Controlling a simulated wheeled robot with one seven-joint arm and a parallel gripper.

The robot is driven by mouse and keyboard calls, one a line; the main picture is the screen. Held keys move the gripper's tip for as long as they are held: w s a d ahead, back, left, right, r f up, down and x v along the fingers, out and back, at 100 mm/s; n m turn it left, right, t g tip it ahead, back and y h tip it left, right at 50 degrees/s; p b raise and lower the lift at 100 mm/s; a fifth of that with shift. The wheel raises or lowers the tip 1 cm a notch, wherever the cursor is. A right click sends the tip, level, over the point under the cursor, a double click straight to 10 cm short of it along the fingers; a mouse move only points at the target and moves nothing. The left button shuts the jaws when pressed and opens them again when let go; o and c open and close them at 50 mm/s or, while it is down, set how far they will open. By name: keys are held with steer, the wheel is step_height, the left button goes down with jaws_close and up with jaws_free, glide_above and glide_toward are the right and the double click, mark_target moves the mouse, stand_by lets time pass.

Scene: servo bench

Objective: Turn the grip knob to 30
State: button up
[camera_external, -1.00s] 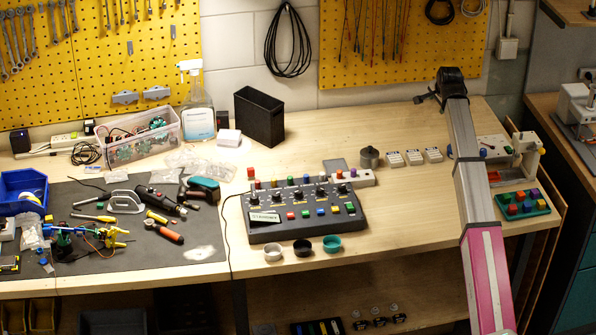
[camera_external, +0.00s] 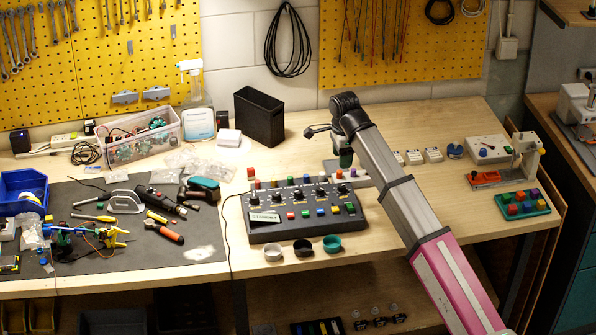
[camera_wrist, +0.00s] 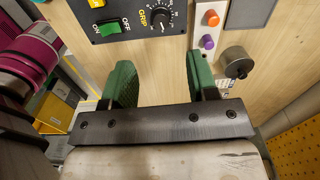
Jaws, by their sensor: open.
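The black GRIP knob (camera_wrist: 163,18) sits on the dark control panel (camera_wrist: 122,30) at the top of the wrist view, with white marks around it. I cannot read its setting for sure. In the external view the panel (camera_external: 268,232) lies mid-bench, and the knob (camera_external: 342,189) is the rightmost of its back row. My gripper (camera_external: 345,158) hangs above and behind that right end. In the wrist view my gripper (camera_wrist: 161,66) is open, its two green fingers apart with nothing between them. The knob lies beyond the gap, not touched.
A green ON/OFF switch (camera_wrist: 111,28) is beside the knob. A pale strip with orange (camera_wrist: 211,18) and purple (camera_wrist: 207,42) buttons and a metal cylinder (camera_wrist: 236,62) are close by. Three small cups (camera_external: 302,248) stand before the panel. A black bin (camera_external: 259,117) stands behind.

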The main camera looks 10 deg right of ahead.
mark_target(341, 186)
step_height(341, 186, down, 11)
steer(key=shift+r, duration=0.2)
stand_by(0.3)
steer(key=c, duration=0.9)
